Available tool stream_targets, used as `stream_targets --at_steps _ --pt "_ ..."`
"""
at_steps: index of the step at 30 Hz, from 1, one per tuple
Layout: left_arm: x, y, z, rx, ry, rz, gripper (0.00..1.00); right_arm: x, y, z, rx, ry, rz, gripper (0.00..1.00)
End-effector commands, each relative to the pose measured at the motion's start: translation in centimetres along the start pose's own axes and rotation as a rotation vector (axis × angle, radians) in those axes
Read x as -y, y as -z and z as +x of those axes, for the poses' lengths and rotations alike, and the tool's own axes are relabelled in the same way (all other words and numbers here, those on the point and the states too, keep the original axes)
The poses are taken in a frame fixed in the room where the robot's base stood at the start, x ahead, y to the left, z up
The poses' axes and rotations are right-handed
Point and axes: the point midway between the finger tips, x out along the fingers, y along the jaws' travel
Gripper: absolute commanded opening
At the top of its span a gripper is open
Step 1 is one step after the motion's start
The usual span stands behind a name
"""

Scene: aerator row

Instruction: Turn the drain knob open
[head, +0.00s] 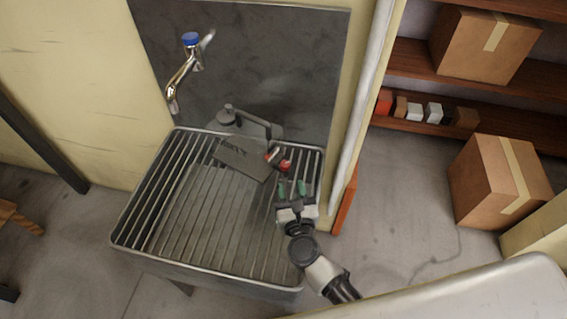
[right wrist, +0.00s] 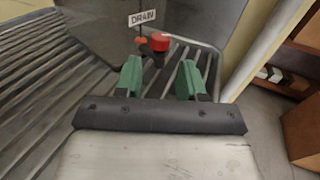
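The red drain knob (head: 285,165) is at the back right of the slatted sink, beside a grey plate. In the right wrist view the red knob (right wrist: 159,41) stands just beyond the fingertips, next to a white sign reading DRAIN (right wrist: 142,18). My right gripper (head: 292,188) is in front of the knob, apart from it. Its green fingers (right wrist: 163,75) are spread with nothing between them, and the knob lies ahead of the gap. My left gripper is in neither view.
The metal-rimmed sink (head: 113,238) has a slatted grid. A tap with a blue top (head: 191,40) is on the wall behind it. A pale pipe (head: 362,90) rises at its right. Cardboard boxes (head: 497,180) and shelves (head: 520,75) stand farther right.

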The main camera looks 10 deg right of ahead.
Motion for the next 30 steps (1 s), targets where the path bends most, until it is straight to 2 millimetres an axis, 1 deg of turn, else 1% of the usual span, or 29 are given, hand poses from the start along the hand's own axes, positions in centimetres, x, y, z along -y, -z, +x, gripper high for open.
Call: stream_targets --at_steps 9,13,18,25,26,30 --pt "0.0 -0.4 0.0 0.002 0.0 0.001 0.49 0.1 -0.3 4.8 0.004 0.001 -0.003 0.39" --pt "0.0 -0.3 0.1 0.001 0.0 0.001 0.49 0.0 -0.2 6.3 0.002 0.0 -0.003 0.39" --pt "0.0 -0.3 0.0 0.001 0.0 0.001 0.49 0.0 -0.1 7.2 0.001 0.0 -0.002 0.39" --pt "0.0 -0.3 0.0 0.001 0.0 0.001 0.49 0.0 -0.2 7.2 0.001 0.0 -0.002 0.39" --pt "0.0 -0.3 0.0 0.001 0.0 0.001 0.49 0.0 -0.2 7.2 0.001 0.0 -0.002 0.36" --pt "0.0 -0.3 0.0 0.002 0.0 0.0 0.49 0.0 -0.2 7.2 0.001 0.0 -0.003 0.15"
